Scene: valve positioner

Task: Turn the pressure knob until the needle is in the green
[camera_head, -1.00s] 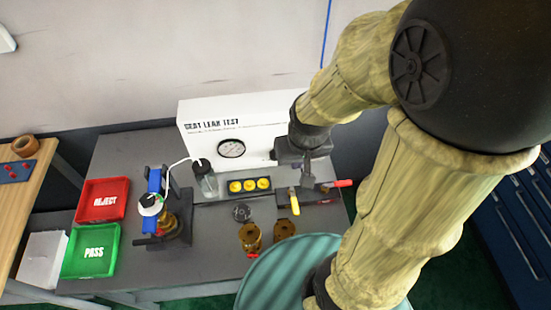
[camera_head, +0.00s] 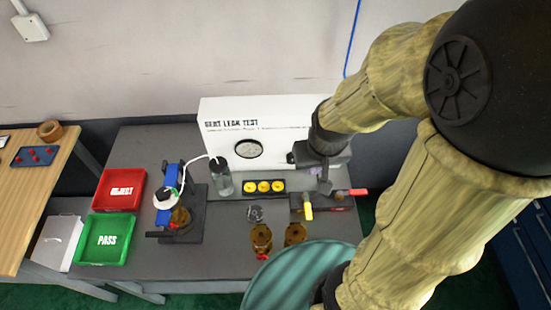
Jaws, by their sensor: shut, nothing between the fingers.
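The white leak test panel (camera_head: 270,112) stands at the back of the bench. I cannot pick out the pressure knob for certain; my arm and gripper cover the right part of the panel. My gripper (camera_head: 325,186) is in front of that part, pointing down, above the block with the yellow handle (camera_head: 307,206) and red handle (camera_head: 358,191). It looks shut and empty. I cannot tell whether it touches anything.
A clear bottle (camera_head: 221,180) and a strip of yellow buttons (camera_head: 264,187) sit before the panel. Brass valves (camera_head: 261,238) stand nearer the front. A clamp fixture (camera_head: 180,215), red REJECT tray (camera_head: 120,188) and green PASS tray (camera_head: 105,240) are to the left.

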